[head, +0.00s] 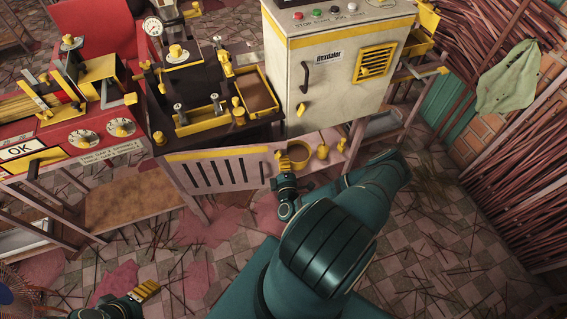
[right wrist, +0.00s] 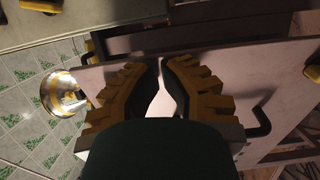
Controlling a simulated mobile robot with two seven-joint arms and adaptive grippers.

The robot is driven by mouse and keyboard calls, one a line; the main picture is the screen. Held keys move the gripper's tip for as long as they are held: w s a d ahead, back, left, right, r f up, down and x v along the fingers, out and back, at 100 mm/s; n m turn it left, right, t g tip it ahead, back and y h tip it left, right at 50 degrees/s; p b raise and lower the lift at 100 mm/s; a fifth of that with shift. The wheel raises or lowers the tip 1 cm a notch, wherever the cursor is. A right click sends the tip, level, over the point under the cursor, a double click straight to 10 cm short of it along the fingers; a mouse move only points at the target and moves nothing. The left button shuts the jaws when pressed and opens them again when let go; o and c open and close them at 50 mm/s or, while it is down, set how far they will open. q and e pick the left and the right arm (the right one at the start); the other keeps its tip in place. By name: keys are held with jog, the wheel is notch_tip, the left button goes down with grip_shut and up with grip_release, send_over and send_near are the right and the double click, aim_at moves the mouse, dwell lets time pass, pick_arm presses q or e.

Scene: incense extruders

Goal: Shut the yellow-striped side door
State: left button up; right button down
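The side door (head: 222,173) is a pale slotted panel with a yellow stripe along its top, below the dark press on the middle bench. To its right, the bay under the white cabinet is exposed. I cannot tell how far the door is swung. My right gripper (head: 284,178) is by the door's right end. In the right wrist view, its fingertips (right wrist: 161,62) are almost together over a pale panel (right wrist: 205,58), with nothing seen between them. A dark bent handle (right wrist: 262,122) shows to their right. My left gripper (head: 146,290) is low at the left, away from the door; its fingers are unclear.
A white cabinet (head: 331,75) with a yellow vent stands above the bay. A yellow ring (head: 299,153) lies in the bay. A red machine (head: 75,135) stands at the left. Stacked sticks (head: 520,185) line the right side. The tiled floor has scattered sticks.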

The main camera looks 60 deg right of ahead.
dwell(0.3)
jog(key=w+d+n+t+y+b, duration=0.2)
jog(key=w+d+n+t+y, duration=0.1)
jog(key=w+d, duration=0.1)
jog(key=shift+y, duration=0.4)
dwell(0.3)
